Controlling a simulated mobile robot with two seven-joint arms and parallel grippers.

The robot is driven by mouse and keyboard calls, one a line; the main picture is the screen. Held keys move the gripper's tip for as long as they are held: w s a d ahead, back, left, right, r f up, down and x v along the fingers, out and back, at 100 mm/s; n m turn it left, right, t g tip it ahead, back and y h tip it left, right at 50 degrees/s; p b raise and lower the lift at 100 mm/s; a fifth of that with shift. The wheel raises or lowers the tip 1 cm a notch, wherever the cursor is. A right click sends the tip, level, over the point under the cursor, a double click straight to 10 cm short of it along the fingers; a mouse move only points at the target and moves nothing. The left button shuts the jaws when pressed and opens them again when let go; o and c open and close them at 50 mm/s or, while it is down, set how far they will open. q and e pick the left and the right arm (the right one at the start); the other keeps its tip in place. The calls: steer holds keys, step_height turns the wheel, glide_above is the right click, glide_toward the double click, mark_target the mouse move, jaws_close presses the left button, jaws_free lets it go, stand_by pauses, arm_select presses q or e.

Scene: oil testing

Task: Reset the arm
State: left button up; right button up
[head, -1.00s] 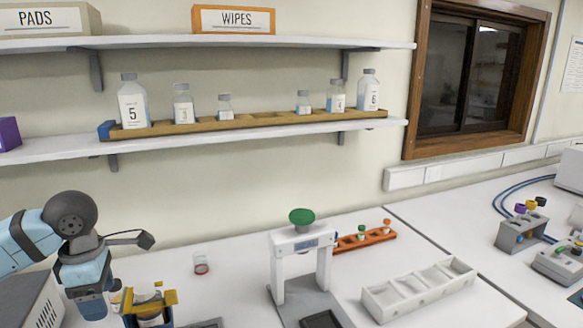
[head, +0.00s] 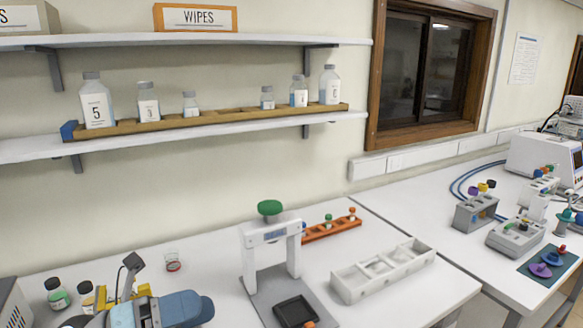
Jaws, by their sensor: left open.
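My left arm comes in at the bottom left of the head view, its light-blue links low over the bench. My left gripper (head: 100,304) is at its end, partly hidden by the arm and low in the picture. It is open; I see nothing held in it. A yellow part (head: 138,292) shows beside the arm. Two small jars with dark caps, one with green contents (head: 57,294) and one with a yellowish tint (head: 87,298), stand close to the gripper. My right gripper is not in view.
A white press-like stand with a green knob (head: 270,208) stands mid-bench. Behind it is an orange rack (head: 330,230); to its right is an empty white tray (head: 385,270). Numbered bottles stand on a wooden rack (head: 210,121) on the shelf.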

arm_select(q)
steer(key=w+a+f+n+t+y, duration=0.1)
steer(key=w+a+n+t+y, duration=0.15)
steer(key=n+t+y, duration=0.55)
steer(key=w+a+f+n+t+y, duration=0.1)
steer(key=a+n+t, duration=0.35)
steer(key=n, duration=0.75)
steer(key=s+a+f+n+g+y, duration=0.1)
steer(key=s+a+f+n+y, duration=0.15)
steer(key=f+n+y, duration=0.3)
steer(key=s+a+f+n+g+y, duration=0.1)
steer(key=a+f+n+g+y, duration=0.15)
steer(key=f+n+y, duration=0.35)
steer(key=s+f+n+g+h, duration=0.1)
steer(key=s+f+n+g, duration=0.6)
steer(key=s+f+g, duration=0.7)
steer(key=w+d+f+t+h+p, duration=0.1)
steer(key=d+f+t, duration=0.2)
steer(key=f+t, duration=0.2)
steer(key=w+d+f+m+t+h+p, duration=0.1)
steer(key=d+f+t+h, duration=0.1)
steer(key=f+t, duration=0.3)
step_height(320, 180, down, 2)
steer(key=shift+w+d+f, duration=0.15)
steer(key=shift+d+f, duration=0.1)
steer(key=shift+d, duration=0.55)
